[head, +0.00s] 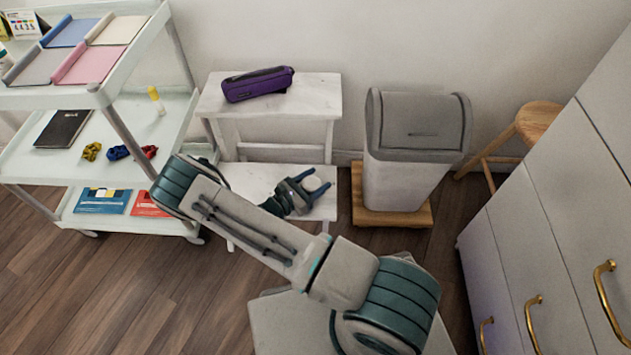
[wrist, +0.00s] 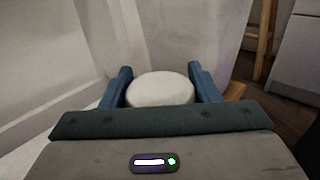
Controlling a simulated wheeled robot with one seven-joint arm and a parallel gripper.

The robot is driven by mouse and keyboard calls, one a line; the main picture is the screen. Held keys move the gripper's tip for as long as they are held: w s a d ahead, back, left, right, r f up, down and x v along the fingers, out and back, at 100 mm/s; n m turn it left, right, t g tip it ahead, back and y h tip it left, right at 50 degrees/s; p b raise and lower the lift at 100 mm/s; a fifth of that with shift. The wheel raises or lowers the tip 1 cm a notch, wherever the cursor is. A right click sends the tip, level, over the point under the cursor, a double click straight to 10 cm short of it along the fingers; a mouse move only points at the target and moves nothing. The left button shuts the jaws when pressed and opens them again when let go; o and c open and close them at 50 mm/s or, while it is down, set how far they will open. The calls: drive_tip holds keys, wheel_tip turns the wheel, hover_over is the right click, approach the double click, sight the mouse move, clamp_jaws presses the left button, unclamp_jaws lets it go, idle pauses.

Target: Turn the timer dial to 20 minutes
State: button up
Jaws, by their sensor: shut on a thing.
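The timer (head: 312,184) is a small round white thing on the lower white shelf of the small table in the head view. My gripper (head: 306,182) is shut on it, with a blue finger on each side. In the wrist view the timer (wrist: 160,90) shows as a pale rounded shape between the two blue fingertips of my gripper (wrist: 160,88). No dial marks or numbers can be read in either view, so the setting cannot be told.
A purple case (head: 258,84) lies on the upper top of the white table (head: 318,95). A grey-lidded bin (head: 415,140) stands to the right on a wooden base. A white shelf cart (head: 120,98) is at the left. White drawers (head: 540,215) with brass handles stand at the right.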

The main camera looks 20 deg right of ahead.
drive_tip(key=o, duration=1)
drive_tip(key=p+v, duration=0.3)
drive_tip(key=v, duration=1.1)
